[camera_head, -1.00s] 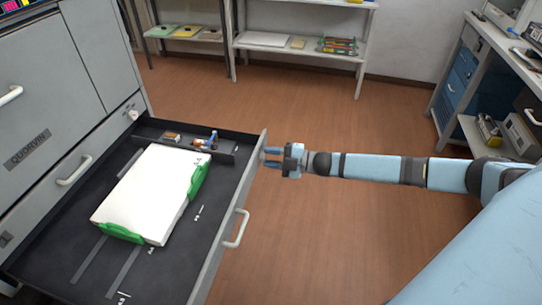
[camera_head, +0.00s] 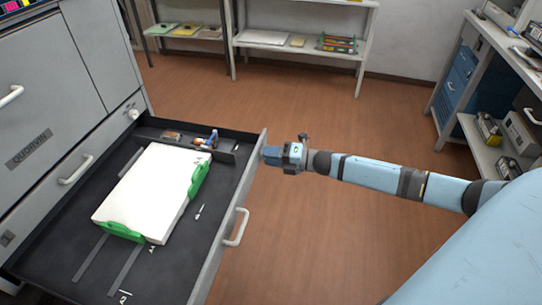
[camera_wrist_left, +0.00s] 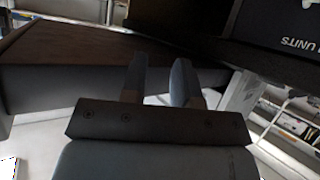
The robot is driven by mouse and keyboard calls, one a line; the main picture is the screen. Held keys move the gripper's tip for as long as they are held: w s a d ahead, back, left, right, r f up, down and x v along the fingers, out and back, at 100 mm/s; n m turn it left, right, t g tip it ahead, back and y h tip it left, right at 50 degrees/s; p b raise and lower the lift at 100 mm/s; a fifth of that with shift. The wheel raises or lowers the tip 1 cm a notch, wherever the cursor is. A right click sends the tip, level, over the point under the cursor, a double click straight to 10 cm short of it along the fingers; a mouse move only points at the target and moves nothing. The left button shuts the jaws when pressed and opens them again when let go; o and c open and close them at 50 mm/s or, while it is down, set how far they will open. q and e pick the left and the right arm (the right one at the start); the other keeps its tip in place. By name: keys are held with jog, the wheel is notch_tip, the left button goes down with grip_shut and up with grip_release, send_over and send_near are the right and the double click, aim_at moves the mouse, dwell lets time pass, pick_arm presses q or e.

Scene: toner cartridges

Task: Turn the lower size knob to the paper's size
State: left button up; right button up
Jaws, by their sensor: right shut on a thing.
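The open drawer (camera_head: 222,262) holds a white paper stack (camera_head: 150,192) between a green side guide (camera_head: 199,181) and a green end guide (camera_head: 122,231). Small white size marks lie on the drawer floor, too small to read. My right gripper (camera_head: 268,154) is at the far end of the drawer's front face, shut where the lower size knob sits; the gripper hides the knob. A similar pale knob (camera_head: 133,114) shows on the closed drawer above. My left gripper (camera_wrist_left: 160,78) shows in the left wrist view, fingers apart with nothing between them.
The drawer's white handle (camera_head: 237,228) sticks out nearer than my right gripper. A small side compartment in the drawer holds small items (camera_head: 206,140). Shelves (camera_head: 300,48) stand at the back and a workbench (camera_head: 490,70) at the right. The wooden floor between is clear.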

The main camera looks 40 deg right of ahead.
dwell(0.5)
jog(key=o, duration=0.9)
pick_arm(q)
jog(key=shift+a+p, duration=0.15)
jog(key=shift+p, duration=0.6)
pick_arm(e)
jog(key=v, duration=1.3)
jog(key=shift+s+d, duration=0.25)
jog(key=shift+s, duration=0.05)
pick_arm(q)
jog(key=shift+r, duration=0.15)
jog(key=shift+s, duration=0.1)
pick_arm(e)
jog(key=shift+d, duration=0.1)
